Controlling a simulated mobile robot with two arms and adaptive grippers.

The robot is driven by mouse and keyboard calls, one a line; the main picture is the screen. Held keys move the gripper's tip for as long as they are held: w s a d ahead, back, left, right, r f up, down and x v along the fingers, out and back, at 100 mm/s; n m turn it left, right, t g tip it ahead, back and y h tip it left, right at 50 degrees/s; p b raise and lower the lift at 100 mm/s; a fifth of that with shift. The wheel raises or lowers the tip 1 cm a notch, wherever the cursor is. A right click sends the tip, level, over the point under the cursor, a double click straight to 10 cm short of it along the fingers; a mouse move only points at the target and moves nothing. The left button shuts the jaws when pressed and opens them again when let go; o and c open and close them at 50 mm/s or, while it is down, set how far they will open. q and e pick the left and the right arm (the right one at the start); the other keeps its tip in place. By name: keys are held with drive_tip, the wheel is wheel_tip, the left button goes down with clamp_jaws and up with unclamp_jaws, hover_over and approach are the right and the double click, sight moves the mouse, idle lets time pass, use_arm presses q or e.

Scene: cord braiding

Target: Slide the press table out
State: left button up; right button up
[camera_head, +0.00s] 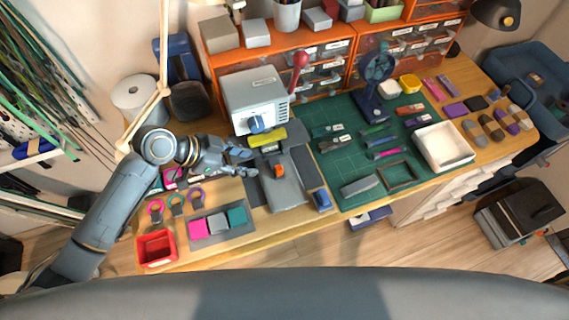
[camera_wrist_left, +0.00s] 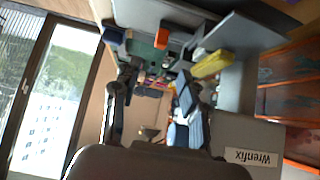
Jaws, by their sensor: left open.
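The press (camera_head: 254,96) is a pale box with a red-knobbed lever (camera_head: 300,60) and a blue dial, at the back of the bench. Its label reads "Wrenfix" in the left wrist view. The grey press table (camera_head: 285,194) lies in front of it, with an orange block (camera_head: 279,171) on top and a yellow bar (camera_head: 267,137) behind. The orange block also shows in the left wrist view (camera_wrist_left: 160,39). My left gripper (camera_head: 250,162) is open and empty, just left of the press table. I cannot tell whether it touches the table. My right gripper is out of view.
A green cutting mat (camera_head: 345,170) with tools lies right of the press table. A tray of coloured blocks (camera_head: 221,235) and a red bin (camera_head: 156,248) stand at front left. A white tray (camera_head: 443,146) stands at right. Orange drawers (camera_head: 330,52) line the back.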

sight(278, 168)
use_arm(q)
drive_tip(key=p+x, duration=0.1)
drive_tip(key=x, duration=1)
drive_tip(key=shift+r, duration=0.1)
drive_tip(key=shift+w+d+f, duration=0.15)
drive_tip(key=shift+d+f, duration=0.3)
drive_tip(key=shift+f, duration=0.1)
drive_tip(key=c, duration=0.9)
drive_tip(key=shift+p, duration=0.3)
clamp_jaws()
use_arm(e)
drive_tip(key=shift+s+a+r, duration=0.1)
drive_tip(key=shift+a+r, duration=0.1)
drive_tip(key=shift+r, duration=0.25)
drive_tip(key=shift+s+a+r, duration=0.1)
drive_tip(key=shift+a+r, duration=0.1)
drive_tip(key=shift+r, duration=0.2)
